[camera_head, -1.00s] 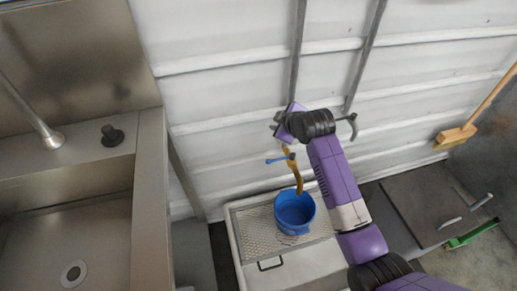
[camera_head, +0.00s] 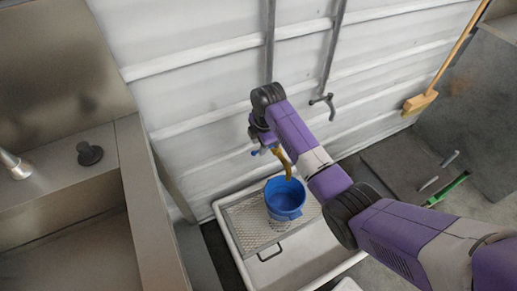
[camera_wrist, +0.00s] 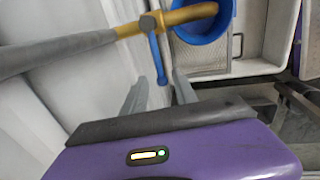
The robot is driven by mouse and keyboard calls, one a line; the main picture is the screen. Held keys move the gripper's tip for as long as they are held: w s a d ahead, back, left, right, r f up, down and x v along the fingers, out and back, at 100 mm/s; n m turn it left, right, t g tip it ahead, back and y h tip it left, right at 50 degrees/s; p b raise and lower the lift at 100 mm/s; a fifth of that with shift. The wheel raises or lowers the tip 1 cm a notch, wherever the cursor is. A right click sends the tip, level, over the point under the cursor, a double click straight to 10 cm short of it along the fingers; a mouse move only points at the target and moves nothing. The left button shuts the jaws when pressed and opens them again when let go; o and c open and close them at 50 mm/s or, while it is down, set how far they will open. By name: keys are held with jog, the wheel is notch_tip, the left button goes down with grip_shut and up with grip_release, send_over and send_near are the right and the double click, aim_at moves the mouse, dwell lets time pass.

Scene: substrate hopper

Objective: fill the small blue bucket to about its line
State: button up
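The small blue bucket (camera_head: 286,204) stands upright on a metal grate (camera_head: 245,222), under the curved yellow spout (camera_head: 287,163). Its rim also shows at the top of the wrist view (camera_wrist: 205,25). Its inside looks plain blue; I cannot make out a line or any contents. No stream shows at the spout. A blue tap lever (camera_wrist: 158,59) hangs from the fitting between the grey pipe (camera_wrist: 60,50) and the yellow spout. My gripper (camera_wrist: 160,88) is open, with its two grey fingers apart. The lever's lower end lies between or just beyond the fingertips; contact cannot be told.
The grate lies across a white basin (camera_head: 300,261) on the floor. A steel sink unit (camera_head: 150,225) stands on the left. A ribbed white wall (camera_head: 190,60) is close behind the tap. A broom (camera_head: 424,98) leans at the right, near a dark lid (camera_head: 405,165).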

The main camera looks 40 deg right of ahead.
jog(key=shift+w+f, duration=0.15)
jog(key=shift+f, duration=0.55)
jog(key=shift+w+f, duration=0.15)
jog(key=shift+f, duration=0.55)
jog(key=shift+c, duration=0.4)
grip_shut()
jog(key=shift+d, duration=0.1)
